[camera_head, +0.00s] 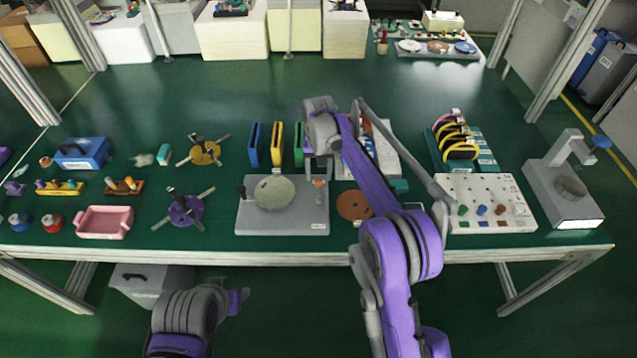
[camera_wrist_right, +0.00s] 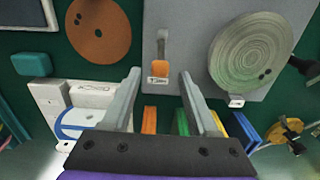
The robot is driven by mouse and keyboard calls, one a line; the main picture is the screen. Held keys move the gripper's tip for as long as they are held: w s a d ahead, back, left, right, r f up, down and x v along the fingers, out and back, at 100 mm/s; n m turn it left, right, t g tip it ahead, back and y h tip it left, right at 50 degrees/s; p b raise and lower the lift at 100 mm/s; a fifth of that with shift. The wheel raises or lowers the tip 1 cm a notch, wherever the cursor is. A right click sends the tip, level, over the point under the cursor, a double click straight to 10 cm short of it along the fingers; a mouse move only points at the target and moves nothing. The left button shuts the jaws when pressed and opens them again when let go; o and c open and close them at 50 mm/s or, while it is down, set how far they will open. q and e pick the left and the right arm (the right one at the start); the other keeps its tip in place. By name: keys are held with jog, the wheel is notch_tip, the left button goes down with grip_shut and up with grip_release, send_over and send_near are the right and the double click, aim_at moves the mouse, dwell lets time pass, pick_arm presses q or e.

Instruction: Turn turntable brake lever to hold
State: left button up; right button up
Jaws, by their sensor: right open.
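The turntable is a grey base plate (camera_head: 285,222) with a pale green ribbed disc (camera_head: 274,191), near the middle of the bench. Its brake lever (camera_head: 319,184) stands at the plate's right side, partly hidden by my right gripper in the head view. In the right wrist view the lever (camera_wrist_right: 162,45) is a grey bar with an orange end and a small label. My right gripper (camera_wrist_right: 160,76) is open and empty, its fingertips on either side of the orange end in the picture; I see no contact. My left gripper (camera_head: 243,295) is low in front of the bench, its opening unclear.
A brown disc (camera_head: 354,205) lies right of the plate, and a white peg board (camera_head: 487,207) further right. Upright blue (camera_head: 255,145) and yellow (camera_head: 277,143) pieces stand behind the turntable. A purple spoked part (camera_head: 185,209) and a pink tray (camera_head: 104,222) are to the left.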

aim_at(319, 180)
notch_tip(319, 180, down, 5)
jog(key=shift+w+r, duration=0.1)
dwell(0.3)
grip_shut()
dwell(1.3)
